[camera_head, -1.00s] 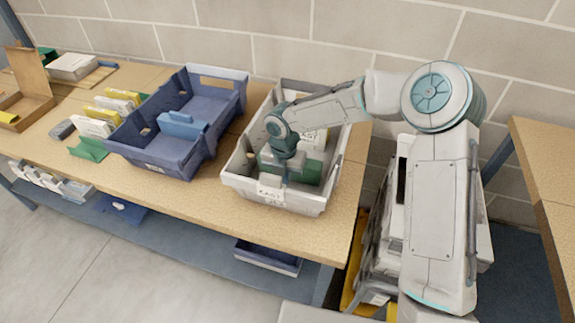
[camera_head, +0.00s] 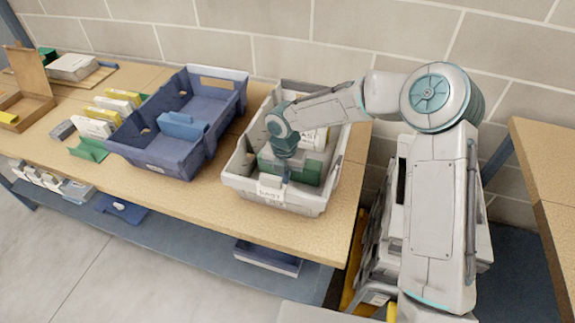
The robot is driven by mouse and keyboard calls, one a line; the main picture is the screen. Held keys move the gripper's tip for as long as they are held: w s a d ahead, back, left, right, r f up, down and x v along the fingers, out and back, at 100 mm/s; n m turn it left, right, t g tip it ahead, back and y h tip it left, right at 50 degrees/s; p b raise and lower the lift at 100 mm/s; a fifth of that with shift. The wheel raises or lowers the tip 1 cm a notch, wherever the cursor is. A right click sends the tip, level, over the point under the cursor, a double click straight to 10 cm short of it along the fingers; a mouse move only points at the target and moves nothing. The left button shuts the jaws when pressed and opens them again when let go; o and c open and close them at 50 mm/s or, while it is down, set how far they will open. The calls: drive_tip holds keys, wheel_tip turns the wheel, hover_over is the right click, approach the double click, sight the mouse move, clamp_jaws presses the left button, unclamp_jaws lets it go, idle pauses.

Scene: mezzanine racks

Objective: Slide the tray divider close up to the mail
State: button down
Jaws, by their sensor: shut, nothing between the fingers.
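The grey-white mail tray (camera_head: 300,207) stands on the wooden table, with a label plate on its near end. The green tray divider (camera_head: 309,172) stands across the inside of this tray. White mail (camera_head: 315,138) stands behind the divider, toward the wall; my arm partly hides it, and I cannot tell how wide the gap is. My gripper (camera_head: 284,174) reaches down into the tray on the near side of the divider, at its left part. Its fingertips are small and partly hidden, and I cannot tell if they touch the divider.
A blue tray (camera_head: 152,160) with a light blue divider (camera_head: 181,126) stands just left of the grey tray. Several white and yellow mail bundles (camera_head: 97,127) and a green holder (camera_head: 89,149) are further left. The table's front strip (camera_head: 215,208) is clear.

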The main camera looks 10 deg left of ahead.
drive_tip(key=shift+w+d+p, duration=0.2)
drive_tip(key=shift+w+p, duration=0.45)
drive_tip(key=shift+w, duration=1.5)
drive_tip(key=shift+w+d+p, duration=0.15)
drive_tip(key=shift+w+p, duration=0.45)
drive_tip(key=shift+w, duration=1.55)
drive_tip(key=shift+w, duration=1.05)
drive_tip(key=shift+s, duration=0.15)
drive_tip(key=shift+s, duration=0.6)
wheel_tip(320, 180, up, 13)
drive_tip(key=p, duration=0.8)
drive_tip(key=shift+p, duration=0.4)
